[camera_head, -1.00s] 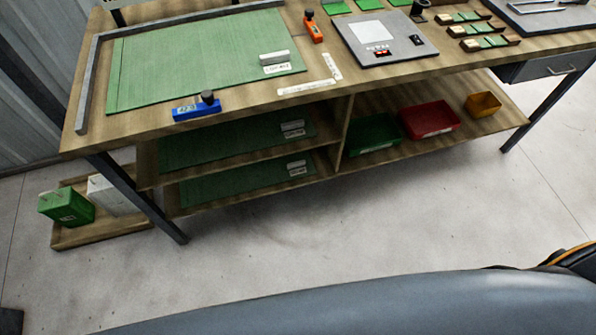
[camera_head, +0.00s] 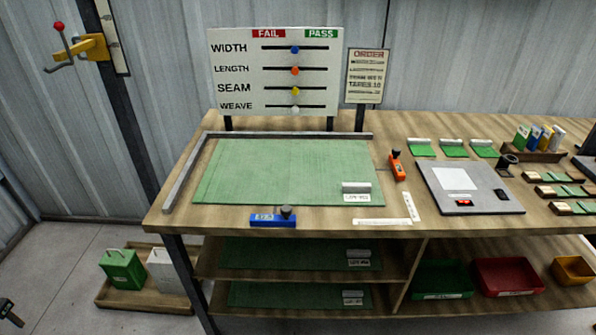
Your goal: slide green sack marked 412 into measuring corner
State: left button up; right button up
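A flat green sack (camera_head: 285,170) lies on the bench top, with a white roll and a white label (camera_head: 357,197) at its lower right. The label is too small to read surely. A grey L-shaped rail (camera_head: 187,175) forms a corner along the sack's left and far sides. A strip of bare wood shows between the sack and the left rail, and a thinner one at the far rail. More green sacks lie on the upper shelf (camera_head: 285,255) and lower shelf (camera_head: 290,296) below, with labels I cannot read.
A blue block with a black knob (camera_head: 273,218) sits in front of the sack; an orange one (camera_head: 397,166) is right of it. White rulers (camera_head: 383,221) lie near the front edge. A grey panel (camera_head: 480,205) is farther right. A dark piece (camera_head: 9,313) at lower left is unclear.

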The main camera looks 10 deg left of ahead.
aim_at(272, 173)
jog(key=i+j+z, duration=0.1)
jog(key=i+z, duration=0.35)
jog(key=i+j+z, duration=0.25)
jog(key=z, duration=0.25)
jog(key=i, duration=0.05)
